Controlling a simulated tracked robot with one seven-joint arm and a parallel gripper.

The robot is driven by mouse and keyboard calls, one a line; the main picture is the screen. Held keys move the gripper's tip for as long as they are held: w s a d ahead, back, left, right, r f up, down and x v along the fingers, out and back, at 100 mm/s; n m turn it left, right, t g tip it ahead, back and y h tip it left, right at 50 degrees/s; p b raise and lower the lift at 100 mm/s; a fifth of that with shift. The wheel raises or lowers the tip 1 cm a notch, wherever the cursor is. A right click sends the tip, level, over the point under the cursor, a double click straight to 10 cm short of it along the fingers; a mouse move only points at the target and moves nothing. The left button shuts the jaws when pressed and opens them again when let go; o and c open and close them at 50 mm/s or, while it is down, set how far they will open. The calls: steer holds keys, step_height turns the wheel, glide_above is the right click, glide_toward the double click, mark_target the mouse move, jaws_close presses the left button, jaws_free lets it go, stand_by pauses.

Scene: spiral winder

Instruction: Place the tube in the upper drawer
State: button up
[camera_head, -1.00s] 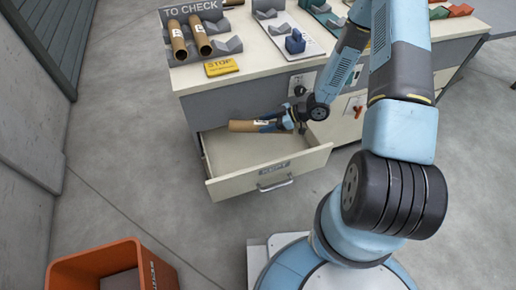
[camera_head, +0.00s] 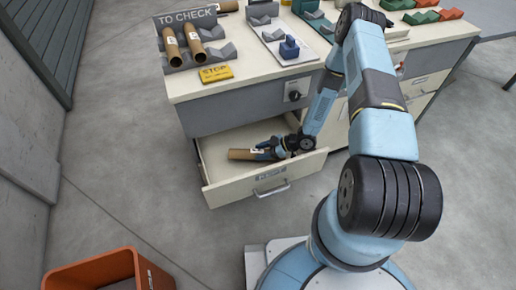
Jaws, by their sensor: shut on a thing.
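A brown cardboard tube (camera_head: 240,154) with a white label lies level in or just above the open upper drawer (camera_head: 221,192), near its left and middle part. My gripper (camera_head: 264,149) is shut on the tube's right end and reaches in from the right over the drawer's side. The drawer is pulled out, with cream walls and a metal handle on its front. Whether the tube touches the drawer floor I cannot tell.
Two tubes (camera_head: 184,44) rest in a grey "TO CHECK" rack (camera_head: 190,18) on the worktop. A yellow STOP block (camera_head: 215,73) and a blue clamp-like part (camera_head: 289,47) are nearby. An orange bin (camera_head: 110,268) stands on the floor at lower left.

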steer(key=shift+f, duration=0.55)
steer(key=w, duration=0.2)
steer(key=w+a, duration=0.1)
steer(key=w, duration=0.1)
steer(key=shift+a+f, duration=0.1)
steer(key=shift+f, duration=0.05)
steer(key=shift+s+f, duration=0.1)
steer(key=shift+f, duration=0.4)
steer(key=o, duration=1.1)
steer(key=shift+c, duration=0.2)
steer(key=shift+v, duration=3.8)
